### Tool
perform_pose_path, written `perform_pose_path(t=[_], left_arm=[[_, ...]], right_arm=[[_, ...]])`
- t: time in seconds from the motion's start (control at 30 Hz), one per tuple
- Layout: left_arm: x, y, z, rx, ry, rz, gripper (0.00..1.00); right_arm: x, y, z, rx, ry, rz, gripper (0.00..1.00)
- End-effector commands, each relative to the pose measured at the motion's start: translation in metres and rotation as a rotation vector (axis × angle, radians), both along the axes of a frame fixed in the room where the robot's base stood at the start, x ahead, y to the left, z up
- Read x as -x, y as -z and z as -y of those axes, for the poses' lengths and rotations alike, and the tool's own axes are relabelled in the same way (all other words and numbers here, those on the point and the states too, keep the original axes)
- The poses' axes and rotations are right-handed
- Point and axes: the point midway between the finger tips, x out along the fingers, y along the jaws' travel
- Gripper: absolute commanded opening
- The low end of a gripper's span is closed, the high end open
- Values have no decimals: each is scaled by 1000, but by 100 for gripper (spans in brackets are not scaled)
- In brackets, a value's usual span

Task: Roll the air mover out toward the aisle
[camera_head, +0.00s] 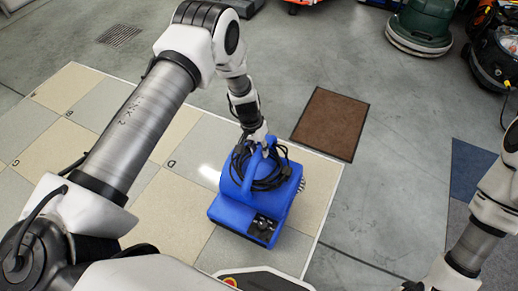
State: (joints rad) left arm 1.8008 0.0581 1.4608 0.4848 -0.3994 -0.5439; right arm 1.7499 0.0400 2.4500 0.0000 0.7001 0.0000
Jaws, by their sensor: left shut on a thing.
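The blue air mover (232,214) stands on the tiled floor patch near its right edge, in the lower middle of the head view. Its control panel with a dark knob faces the lower right. A black cord is coiled around its top handle. My left gripper (262,146) reaches down from above and is shut on the handle at the top of the air mover. The fingertips are partly hidden by the handle and cord. My right arm shows at the right edge, but its gripper is out of view.
A brown mat (331,122) lies on the grey concrete just beyond the tiles. A blue mat (470,168) lies at the right. A green floor machine (421,24) and a black machine (494,60) stand at the back right. A drain grate (119,35) is at the back left. Concrete between them is clear.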

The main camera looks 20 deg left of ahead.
Motion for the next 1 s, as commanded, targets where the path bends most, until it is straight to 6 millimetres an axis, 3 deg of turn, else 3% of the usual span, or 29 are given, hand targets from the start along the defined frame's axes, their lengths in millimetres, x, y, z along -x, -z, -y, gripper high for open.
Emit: perform_pose_path(t=[0.3,0.33,0.4,0.77,0.87,1.0], left_arm=[[5,2,1,3,2,-14,0],[5,2,1,3,2,-14,35],[5,2,1,3,2,-13,57],[1,-4,-1,1,1,-3,57],[0,-19,-4,1,-2,0,57],[0,-53,-11,1,-1,0,57]], right_arm=[[0,0,0,0,0,0,40],[0,0,0,0,0,0,40],[0,0,0,0,0,0,40],[0,0,0,0,0,0,40],[0,0,0,0,0,0,40],[0,0,0,0,0,0,40]])
